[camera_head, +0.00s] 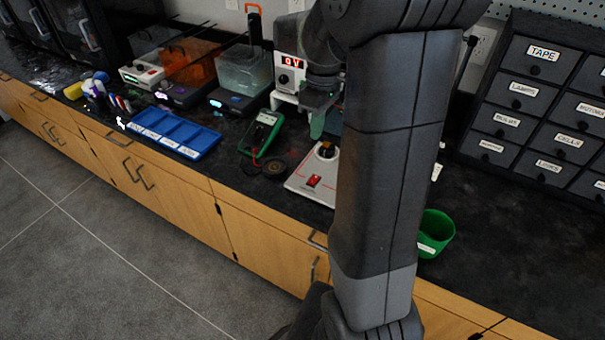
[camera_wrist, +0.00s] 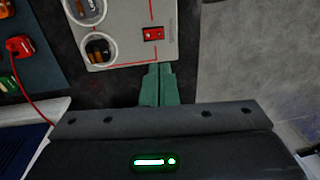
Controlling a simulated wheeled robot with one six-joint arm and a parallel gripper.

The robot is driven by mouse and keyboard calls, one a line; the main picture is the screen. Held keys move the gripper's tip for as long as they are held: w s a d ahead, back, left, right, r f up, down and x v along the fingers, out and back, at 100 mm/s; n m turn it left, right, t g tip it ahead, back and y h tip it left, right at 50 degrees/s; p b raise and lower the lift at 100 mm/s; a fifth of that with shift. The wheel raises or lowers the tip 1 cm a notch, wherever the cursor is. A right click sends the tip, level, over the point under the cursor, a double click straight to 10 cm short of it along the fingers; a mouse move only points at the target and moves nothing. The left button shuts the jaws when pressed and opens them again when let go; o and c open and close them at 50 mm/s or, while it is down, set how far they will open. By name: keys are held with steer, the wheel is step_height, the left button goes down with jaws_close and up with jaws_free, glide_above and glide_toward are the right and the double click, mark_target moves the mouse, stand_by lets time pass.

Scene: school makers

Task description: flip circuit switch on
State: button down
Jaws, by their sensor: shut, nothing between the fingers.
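The red circuit switch (camera_head: 314,181) sits on a light grey circuit board (camera_head: 299,184) on the dark bench top. In the wrist view the red switch (camera_wrist: 153,34) is near the top, on the board (camera_wrist: 127,52) with red printed lines. My gripper (camera_wrist: 158,68) is shut and empty, its green fingers together just below the board's edge in the picture, under the switch. I cannot tell whether the fingertips touch the board. The switch's on or off position is too small to read.
A green multimeter (camera_head: 261,134) with a red lead stands left of the board. A blue compartment tray (camera_head: 175,131) lies farther left. A power supply reading 0V (camera_head: 290,72) is behind. A green cup (camera_head: 435,232) and labelled drawers (camera_head: 533,98) are on the right.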

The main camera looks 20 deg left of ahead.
mark_target(312, 182)
steer(key=shift+d, duration=0.1)
steer(key=shift+f, duration=0.1)
steer(key=f, duration=0.4)
steer(key=s+f, duration=0.1)
steer(key=f, duration=0.8)
steer(key=shift+s+f, duration=0.25)
steer(key=shift+s, duration=0.1)
steer(key=shift+f, duration=0.1)
steer(key=shift+s+f+b, duration=0.15)
steer(key=shift+f+b, duration=0.05)
steer(key=shift+b, duration=0.25)
